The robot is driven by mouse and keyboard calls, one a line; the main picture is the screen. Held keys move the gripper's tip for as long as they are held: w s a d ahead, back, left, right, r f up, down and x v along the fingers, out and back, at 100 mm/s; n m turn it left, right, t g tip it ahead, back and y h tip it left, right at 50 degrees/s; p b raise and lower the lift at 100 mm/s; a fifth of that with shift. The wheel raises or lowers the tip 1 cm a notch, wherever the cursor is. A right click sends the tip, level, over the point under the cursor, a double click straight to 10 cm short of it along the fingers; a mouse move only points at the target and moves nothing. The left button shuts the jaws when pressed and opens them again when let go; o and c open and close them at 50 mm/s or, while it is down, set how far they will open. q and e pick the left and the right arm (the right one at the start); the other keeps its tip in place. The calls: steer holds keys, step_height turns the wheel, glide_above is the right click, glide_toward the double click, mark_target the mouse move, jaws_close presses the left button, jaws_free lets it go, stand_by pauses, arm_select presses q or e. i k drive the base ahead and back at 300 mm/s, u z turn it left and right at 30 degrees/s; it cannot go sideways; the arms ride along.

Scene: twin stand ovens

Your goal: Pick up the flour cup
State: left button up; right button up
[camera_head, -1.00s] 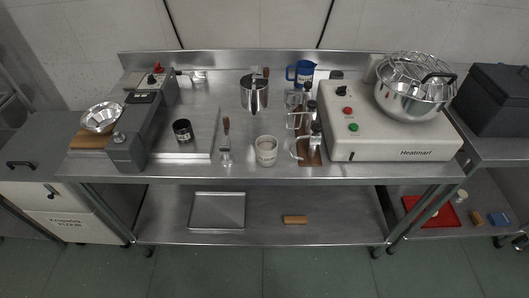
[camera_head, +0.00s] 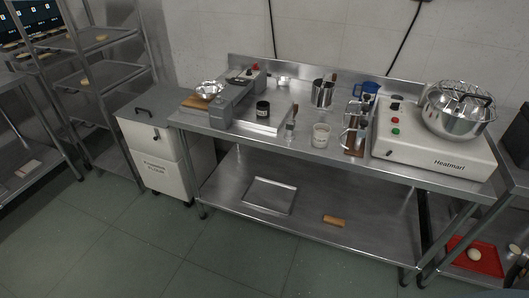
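A pale, cream-coloured cup (camera_head: 320,136) with a small label stands upright near the front edge of the steel table, and it looks like the flour cup. Its label is too small to read. A small dark cup (camera_head: 262,109) with a pale label stands on the flat metal plate to its left. Neither of my grippers shows in the head view, and nothing touches the pale cup.
A brush-like tool (camera_head: 291,123) lies left of the pale cup; a rack with metal-handled tools (camera_head: 355,130) stands close on its right. The Heatmart machine (camera_head: 432,150) with a steel bowl (camera_head: 457,112) fills the right end. A white bin (camera_head: 155,160) stands left; the floor in front is clear.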

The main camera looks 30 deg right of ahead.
mark_target(321, 136)
steer(key=u, duration=0.7)
steer(key=i, duration=0.35)
steer(key=z, duration=0.8)
steer(key=i, duration=1.55)
steer(key=z, duration=1.15)
